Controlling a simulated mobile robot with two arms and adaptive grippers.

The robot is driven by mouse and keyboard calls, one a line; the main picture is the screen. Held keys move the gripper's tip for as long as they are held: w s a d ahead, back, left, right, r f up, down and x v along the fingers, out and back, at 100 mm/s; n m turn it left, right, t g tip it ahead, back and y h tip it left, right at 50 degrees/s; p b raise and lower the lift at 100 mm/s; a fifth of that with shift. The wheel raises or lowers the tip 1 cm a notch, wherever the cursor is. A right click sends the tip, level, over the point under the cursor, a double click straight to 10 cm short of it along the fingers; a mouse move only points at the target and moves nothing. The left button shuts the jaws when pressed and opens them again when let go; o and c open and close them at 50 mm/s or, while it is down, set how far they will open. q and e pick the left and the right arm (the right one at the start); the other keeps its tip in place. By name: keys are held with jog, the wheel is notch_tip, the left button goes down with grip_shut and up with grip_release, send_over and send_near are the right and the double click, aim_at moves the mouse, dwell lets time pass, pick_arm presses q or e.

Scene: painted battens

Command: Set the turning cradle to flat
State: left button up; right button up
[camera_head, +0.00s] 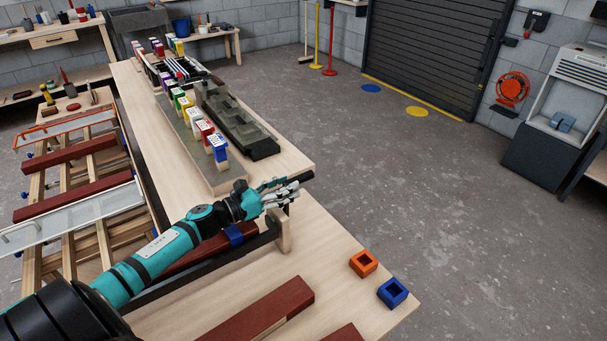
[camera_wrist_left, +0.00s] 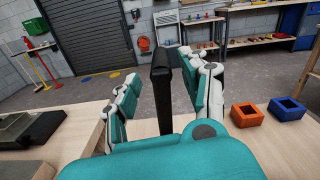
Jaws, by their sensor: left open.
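The turning cradle stands on the near bench under my left arm, with a pale wooden end post (camera_head: 284,236), a black bar (camera_head: 258,243) and a blue clamp (camera_head: 233,236). A dark red batten (camera_head: 196,253) lies in it, partly hidden by my arm. My left gripper (camera_head: 280,190) is above the end post. In the left wrist view its fingers (camera_wrist_left: 162,92) are open, one on each side of a black upright bar (camera_wrist_left: 162,75), with a gap on both sides. I cannot tell the cradle's set angle. My right gripper is not in view.
An orange square block (camera_head: 363,263) and a blue one (camera_head: 392,292) sit at the bench's right edge. Another dark red batten (camera_head: 265,308) lies at the front. A row of coloured-top paint pots (camera_head: 205,133) and a dark tray (camera_head: 237,122) stand farther back.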

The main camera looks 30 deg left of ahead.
aim_at(304, 178)
pick_arm(q)
jog(key=x, duration=0.2)
jog(key=p+x, duration=0.1)
jog(key=x, duration=0.1)
jog(key=shift+w+d+r, duration=0.2)
jog(key=shift+w, duration=0.1)
jog(key=shift+w+d+f, duration=0.15)
jog(key=shift+w+d, duration=0.05)
jog(key=shift+w, duration=0.45)
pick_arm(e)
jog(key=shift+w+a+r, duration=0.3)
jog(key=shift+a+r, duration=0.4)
pick_arm(q)
jog(key=shift+d, duration=0.1)
jog(key=shift+c, duration=0.3)
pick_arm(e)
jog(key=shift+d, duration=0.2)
pick_arm(q)
grip_shut()
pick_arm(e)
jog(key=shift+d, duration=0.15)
